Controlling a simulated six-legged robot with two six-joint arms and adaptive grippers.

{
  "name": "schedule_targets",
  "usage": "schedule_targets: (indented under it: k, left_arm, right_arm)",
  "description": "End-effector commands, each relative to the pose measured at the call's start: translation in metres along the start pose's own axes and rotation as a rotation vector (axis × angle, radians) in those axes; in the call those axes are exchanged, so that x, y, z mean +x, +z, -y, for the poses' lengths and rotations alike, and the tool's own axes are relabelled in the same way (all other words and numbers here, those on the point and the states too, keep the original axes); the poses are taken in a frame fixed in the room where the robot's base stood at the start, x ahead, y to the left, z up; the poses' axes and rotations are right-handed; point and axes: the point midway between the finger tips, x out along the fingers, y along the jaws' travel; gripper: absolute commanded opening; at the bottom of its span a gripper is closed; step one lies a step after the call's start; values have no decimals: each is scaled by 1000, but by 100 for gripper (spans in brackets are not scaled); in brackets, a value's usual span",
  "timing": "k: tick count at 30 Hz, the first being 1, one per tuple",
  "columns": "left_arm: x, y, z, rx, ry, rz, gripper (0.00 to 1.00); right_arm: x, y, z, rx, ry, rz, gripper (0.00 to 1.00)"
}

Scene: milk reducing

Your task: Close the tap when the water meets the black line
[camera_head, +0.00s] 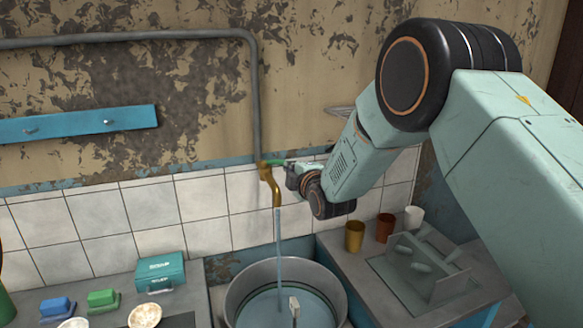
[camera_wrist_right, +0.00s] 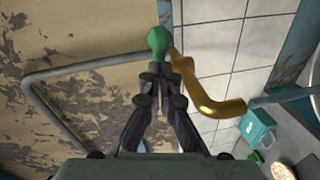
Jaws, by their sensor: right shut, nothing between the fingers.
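A brass tap (camera_head: 271,185) with a green handle (camera_head: 276,162) sits at the end of a grey wall pipe. A water stream (camera_head: 279,240) runs from its spout into a large round metal pot (camera_head: 236,290). Water (camera_head: 260,312) stands in the pot. I cannot make out a black line clearly. My right gripper (camera_head: 291,174) is beside the tap, right of the handle. In the right wrist view its fingers (camera_wrist_right: 160,72) are shut and empty, with the green handle (camera_wrist_right: 159,38) just beyond the tips; I cannot tell whether they touch. The brass spout (camera_wrist_right: 208,95) curves to the right. My left gripper is out of view.
A small pale object (camera_head: 294,304) shows in the pot. On the right counter stand an amber cup (camera_head: 354,236), a brown cup (camera_head: 385,228), a white cup (camera_head: 413,217) and a grey rack (camera_head: 425,265). A teal box (camera_head: 160,269) and blue and green sponges or brushes lie on the left.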

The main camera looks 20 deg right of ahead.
Motion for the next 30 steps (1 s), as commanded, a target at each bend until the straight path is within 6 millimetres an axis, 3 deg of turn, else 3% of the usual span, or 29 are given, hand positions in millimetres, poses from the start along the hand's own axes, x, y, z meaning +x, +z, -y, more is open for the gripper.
schedule_targets:
  k: [11, 21, 30]
  left_arm:
    - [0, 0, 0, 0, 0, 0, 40]
    - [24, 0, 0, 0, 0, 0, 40]
    - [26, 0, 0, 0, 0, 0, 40]
  right_arm:
    - [2, 2, 0, 0, 0, 0, 0]
    - [24, 35, -5, 1, 3, 2, 0]
    - [30, 40, -9, 1, 0, 0, 0]
